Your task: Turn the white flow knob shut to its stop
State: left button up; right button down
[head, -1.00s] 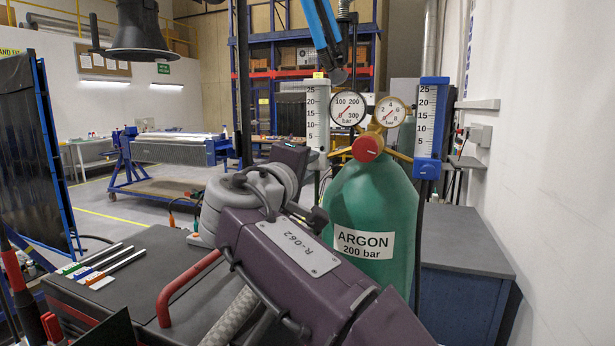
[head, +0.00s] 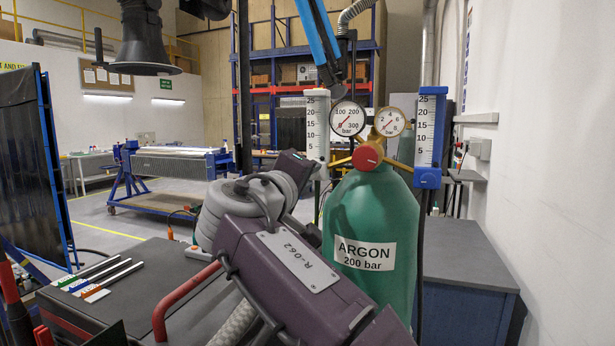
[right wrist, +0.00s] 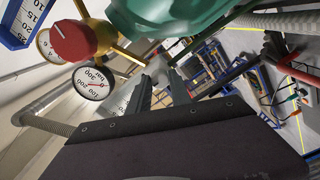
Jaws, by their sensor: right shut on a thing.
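The white flow tube (head: 316,128) stands left of the pressure gauges, its scale facing me. The white flow knob at its lower end is mostly hidden by my right gripper, and its angle cannot be read. My right gripper (head: 320,180) reaches in from the lower left of the tube and is shut at its foot, on the white flow knob. In the right wrist view the two grey fingers (right wrist: 158,74) converge beside the tube's scale (right wrist: 117,104); the knob between them is not clear. My left gripper is not in view.
A red valve knob (head: 367,156) sits on the green argon cylinder (head: 368,215), close right of the gripper. A blue flow tube (head: 431,125) stands farther right. A bench with a red handle (head: 185,300) and several rods lies at lower left.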

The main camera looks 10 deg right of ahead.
jog(key=c, duration=1.2)
grip_release()
jog(key=shift+o, duration=0.2)
jog(key=b+v, duration=0.1)
jog(key=v, duration=0.8)
jog(key=shift+w+f, duration=0.1)
